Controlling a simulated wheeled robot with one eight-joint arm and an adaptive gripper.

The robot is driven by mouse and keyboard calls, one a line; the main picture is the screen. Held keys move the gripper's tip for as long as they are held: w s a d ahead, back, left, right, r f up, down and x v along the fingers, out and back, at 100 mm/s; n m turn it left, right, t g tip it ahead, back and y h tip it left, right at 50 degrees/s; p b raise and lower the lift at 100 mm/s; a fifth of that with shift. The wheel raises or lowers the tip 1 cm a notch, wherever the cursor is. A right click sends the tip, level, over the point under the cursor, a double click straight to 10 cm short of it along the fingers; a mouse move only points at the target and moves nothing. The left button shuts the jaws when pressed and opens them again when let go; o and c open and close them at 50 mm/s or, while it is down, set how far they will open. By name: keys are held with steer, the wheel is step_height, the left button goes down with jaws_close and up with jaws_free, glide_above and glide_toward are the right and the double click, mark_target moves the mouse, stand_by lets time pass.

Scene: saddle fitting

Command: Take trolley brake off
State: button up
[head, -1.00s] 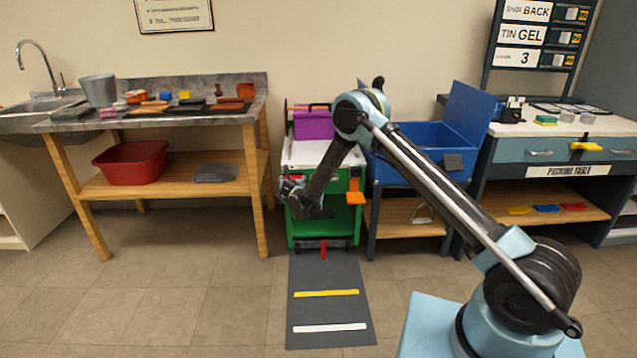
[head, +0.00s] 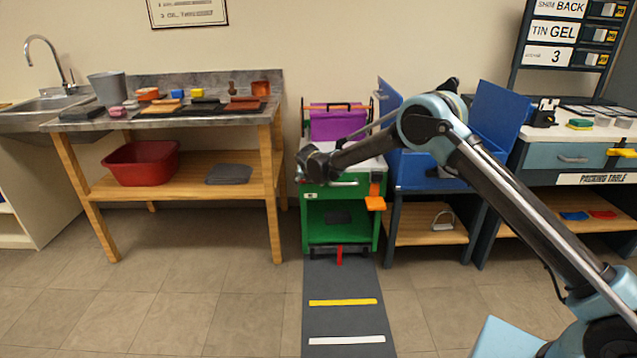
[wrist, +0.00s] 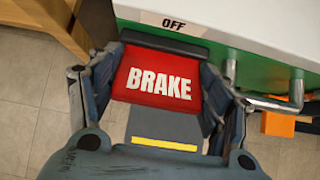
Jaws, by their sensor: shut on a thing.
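The green trolley (head: 341,226) with a white top stands against the wall at the end of a dark floor mat. My gripper (head: 306,164) is at the trolley's upper left front corner. In the wrist view the red plate marked BRAKE (wrist: 158,80) sits between the two fingers of my gripper (wrist: 155,95), which is shut on it. In the head view my gripper hides the brake plate.
A metal handle (wrist: 272,103) is just right of my gripper, with an orange bracket (head: 375,202) beyond. A purple box (head: 337,124) is on the trolley. A wooden bench (head: 268,190) stands left, a blue bin (head: 413,170) right. The floor mat (head: 345,286) is clear.

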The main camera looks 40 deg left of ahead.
steer(key=shift+w+r, duration=0.15)
stand_by(0.3)
steer(key=o, duration=1.5)
steer(key=v, duration=1.1)
steer(key=shift+r, duration=0.4)
steer(key=shift+d, duration=0.1)
